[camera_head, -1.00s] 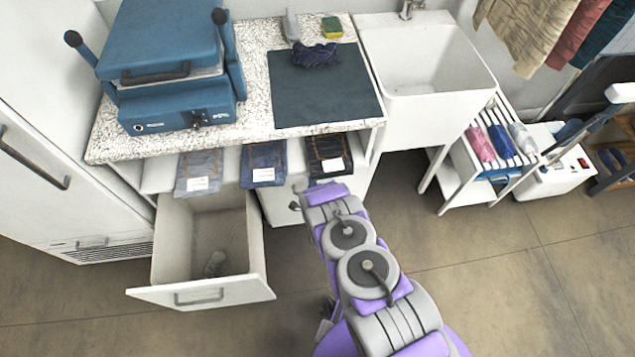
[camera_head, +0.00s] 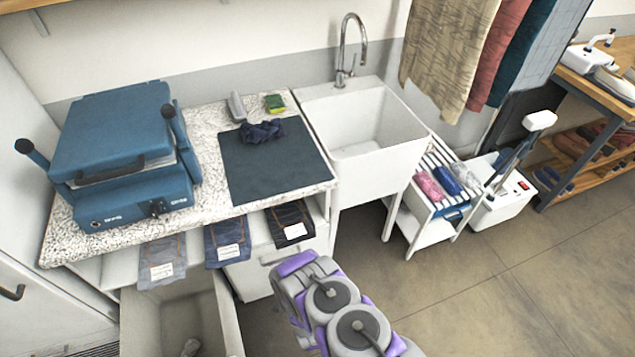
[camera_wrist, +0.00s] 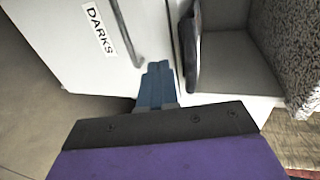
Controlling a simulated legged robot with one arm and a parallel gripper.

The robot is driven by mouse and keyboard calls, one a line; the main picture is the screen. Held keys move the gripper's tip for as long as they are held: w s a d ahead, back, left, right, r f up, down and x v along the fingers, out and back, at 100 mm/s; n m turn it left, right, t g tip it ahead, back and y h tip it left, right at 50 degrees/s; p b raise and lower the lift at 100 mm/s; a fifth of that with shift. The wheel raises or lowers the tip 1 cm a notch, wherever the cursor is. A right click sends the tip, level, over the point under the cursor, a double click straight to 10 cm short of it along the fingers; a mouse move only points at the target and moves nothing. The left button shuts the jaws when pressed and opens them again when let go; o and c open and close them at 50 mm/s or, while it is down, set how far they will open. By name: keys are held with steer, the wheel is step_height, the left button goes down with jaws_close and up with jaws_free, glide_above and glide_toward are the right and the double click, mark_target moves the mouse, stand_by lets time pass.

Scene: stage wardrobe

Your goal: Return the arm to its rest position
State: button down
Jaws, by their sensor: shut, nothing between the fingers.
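My arm (camera_head: 345,312) is folded, grey and purple, at the lower middle of the head view. Its gripper end is hidden there behind the links or below the frame. In the wrist view my gripper (camera_wrist: 157,72) shows as narrow blue fingers, closed together and empty. They point toward a white drawer front with a DARKS label (camera_wrist: 99,28) and a grey handle (camera_wrist: 125,35). I cannot tell the exact gap between fingertips and drawer front.
An open drawer (camera_head: 228,318) stands out at lower left. Denim pieces (camera_head: 228,243) hang over the shelf edge below the speckled counter (camera_head: 210,205). A sink (camera_head: 415,150) and slatted rack (camera_head: 428,235) stand to the right. Floor (camera_head: 480,300) at lower right is clear.

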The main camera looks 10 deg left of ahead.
steer(key=w+d+r+n+g+h, duration=0.2)
steer(key=w+d+r+g+h, duration=0.15)
steer(key=w+r, duration=0.8)
steer(key=s+d+r+n+g+h, duration=0.1)
steer(key=d+r+n, duration=0.1)
steer(key=d+r, duration=0.5)
steer(key=s+d+r+n+g+h, duration=0.1)
steer(key=d+r+g, duration=0.15)
steer(key=r, duration=0.85)
steer(key=s+d+r+n+g+h, duration=0.2)
steer(key=s+d+r+n+g, duration=0.1)
steer(key=s+d+r, duration=0.95)
steer(key=s+d+r+n+g, duration=0.1)
steer(key=s+d+r, duration=0.1)
steer(key=s, duration=0.6)
steer(key=s+d+r+n+g, duration=0.1)
steer(key=s+d+r+g, duration=0.1)
steer(key=s+r, duration=0.3)
steer(key=s+d+r+n+g, duration=0.1)
steer(key=s+d+r+n, duration=0.1)
steer(key=s, duration=1)
steer(key=shift+s+d+r, duration=0.4)
steer(key=shift+d+r, duration=0.05)
steer(key=shift+r, duration=0.3)
